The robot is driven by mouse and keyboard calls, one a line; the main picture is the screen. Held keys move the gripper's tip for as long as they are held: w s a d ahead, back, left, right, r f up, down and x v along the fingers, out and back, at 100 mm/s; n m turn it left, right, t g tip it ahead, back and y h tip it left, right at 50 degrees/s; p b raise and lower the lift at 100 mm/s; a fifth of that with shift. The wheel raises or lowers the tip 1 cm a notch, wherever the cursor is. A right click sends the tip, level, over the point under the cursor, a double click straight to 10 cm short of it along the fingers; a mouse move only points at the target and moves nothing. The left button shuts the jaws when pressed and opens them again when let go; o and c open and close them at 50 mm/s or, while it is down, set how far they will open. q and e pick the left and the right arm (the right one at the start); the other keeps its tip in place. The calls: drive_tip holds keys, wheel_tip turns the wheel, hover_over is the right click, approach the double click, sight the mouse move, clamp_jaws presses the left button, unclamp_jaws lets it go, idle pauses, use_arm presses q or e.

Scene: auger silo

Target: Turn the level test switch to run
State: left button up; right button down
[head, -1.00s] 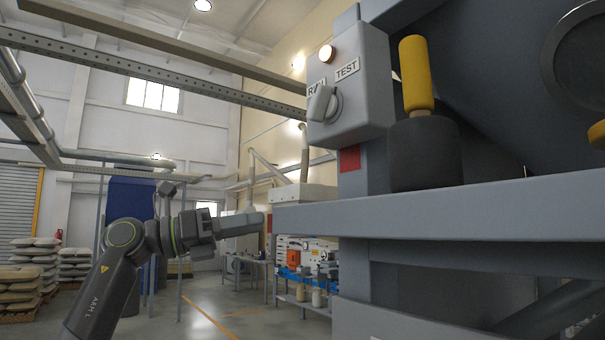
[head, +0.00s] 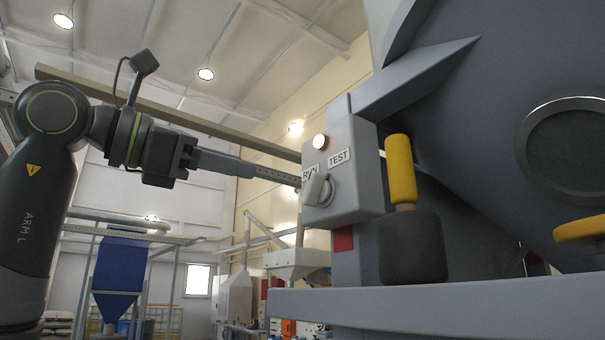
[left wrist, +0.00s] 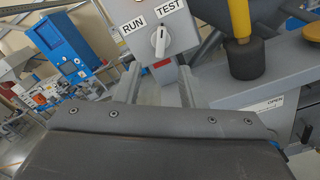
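The level test switch is a grey knob (head: 318,189) on the front of a light grey box (head: 354,172). A RUN label (head: 311,170) is at its upper left and a TEST label (head: 339,158) at its upper right. In the left wrist view the knob (left wrist: 158,41) stands nearly upright, its marked end leaning towards the TEST label (left wrist: 170,7). My left gripper (head: 250,169) is left of the box, pointing at it, apart from the knob. In the left wrist view its two fingers (left wrist: 160,88) are spread with nothing between them. My right gripper is not in view.
A lit round lamp (head: 320,141) sits on the box above the labels. A yellow handle (head: 401,168) on a dark cylinder (head: 411,247) stands just right of the box. A grey ledge (head: 450,304) runs below. The space left of the box is open.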

sight(308, 183)
use_arm(q)
drive_tip(key=p+x, duration=0.4)
drive_tip(key=x, duration=0.7)
drive_tip(key=shift+d+r, duration=0.15)
drive_tip(key=shift+d, duration=0.05)
drive_tip(key=shift+w+d+p, duration=0.25)
drive_tip(key=shift+d+p, duration=0.05)
drive_tip(key=shift+d, duration=0.05)
clamp_jaws()
